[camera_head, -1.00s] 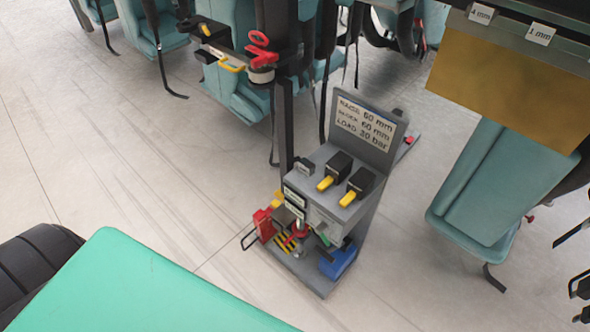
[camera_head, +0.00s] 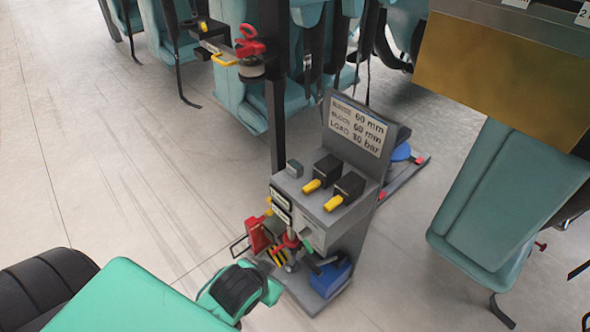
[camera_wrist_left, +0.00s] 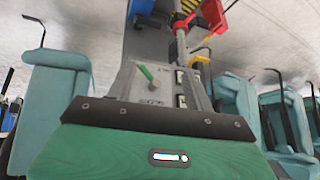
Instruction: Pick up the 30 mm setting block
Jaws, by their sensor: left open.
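Two black blocks with yellow handles, one at the back (camera_head: 325,170) and one at the front (camera_head: 347,188), stand on top of the grey service stand (camera_head: 305,198) in the head view. A small grey block (camera_head: 294,168) sits to their left. I cannot read a size on any of them, so I cannot tell which is the 30 mm setting block. My left gripper's green and black housing (camera_wrist_left: 155,140) fills the lower wrist view, open, with its fingertips not visible. My left arm shows below left of the stand, apart from the blocks. My right gripper is out of view.
A sign panel (camera_head: 357,126) rises behind the blocks, and a dark post (camera_head: 277,125) stands to their left. A red device (camera_head: 257,236) and a blue box (camera_head: 331,278) sit low on the stand. Teal seats (camera_head: 495,195) surround it. Floor at left is clear.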

